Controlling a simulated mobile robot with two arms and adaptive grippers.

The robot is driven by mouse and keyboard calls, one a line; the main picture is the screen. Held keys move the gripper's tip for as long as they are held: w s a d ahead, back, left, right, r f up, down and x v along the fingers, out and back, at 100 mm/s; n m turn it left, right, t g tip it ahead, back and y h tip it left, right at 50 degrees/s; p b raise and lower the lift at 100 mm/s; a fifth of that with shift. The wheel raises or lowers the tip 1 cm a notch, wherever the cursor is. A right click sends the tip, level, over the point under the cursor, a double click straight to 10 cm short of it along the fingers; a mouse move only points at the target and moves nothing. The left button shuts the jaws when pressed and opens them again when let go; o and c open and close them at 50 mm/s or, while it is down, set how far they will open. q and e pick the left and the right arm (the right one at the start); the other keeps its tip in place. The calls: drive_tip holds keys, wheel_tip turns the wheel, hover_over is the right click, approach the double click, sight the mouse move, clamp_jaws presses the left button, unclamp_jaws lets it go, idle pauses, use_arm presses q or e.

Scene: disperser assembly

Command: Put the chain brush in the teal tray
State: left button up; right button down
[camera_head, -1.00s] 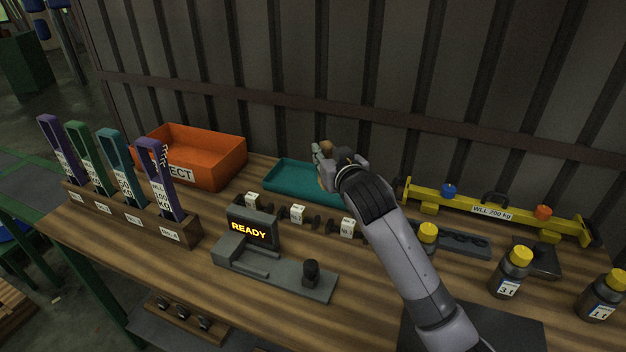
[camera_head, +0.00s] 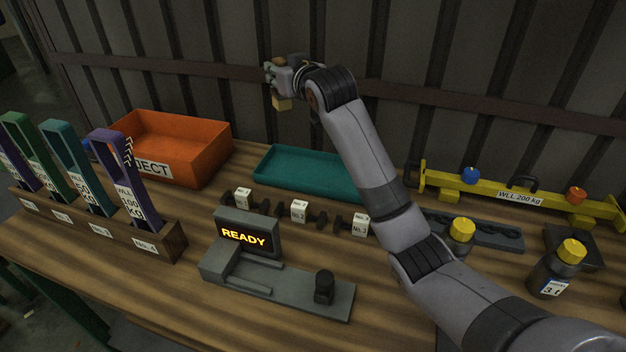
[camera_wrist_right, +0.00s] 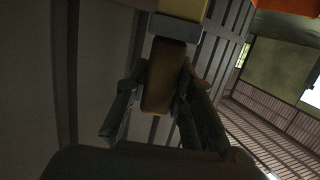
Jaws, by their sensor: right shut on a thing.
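My right gripper (camera_head: 277,78) is shut on the chain brush (camera_head: 282,103), high above the table in the head view. The brush's brown handle shows above the fingers and its pale yellow bristle end hangs below. In the right wrist view the brown handle (camera_wrist_right: 168,78) sits between the fingers, with a grey band and the yellow end at the top edge. The teal tray (camera_head: 268,156) lies on the table below the gripper and looks empty. My arm hides its right end. My left gripper is not in view.
An orange reject bin (camera_head: 200,160) stands left of the tray. Small labelled shackles (camera_head: 300,211) and a READY gauge stand (camera_head: 245,235) are in front. A yellow lifting beam (camera_head: 510,194) and yellow-capped bottles (camera_head: 553,275) are at the right. The ribbed wall rises behind.

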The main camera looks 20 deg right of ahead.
drive_tip(key=shift+w+a+f, duration=0.1)
drive_tip(key=shift+w+f, duration=0.15)
drive_tip(key=shift+f, duration=0.3)
drive_tip(key=shift+w+a+f, duration=0.1)
drive_tip(key=shift+w+f, duration=0.15)
drive_tip(key=shift+f, duration=9.85)
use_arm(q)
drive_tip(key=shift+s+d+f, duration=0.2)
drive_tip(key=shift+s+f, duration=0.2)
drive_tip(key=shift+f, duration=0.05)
use_arm(e)
drive_tip(key=c, duration=1.4)
unclamp_jaws()
drive_tip(key=shift+s+f, duration=0.1)
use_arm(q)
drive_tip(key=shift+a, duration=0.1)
use_arm(e)
drive_tip(key=shift+d, duration=0.1)
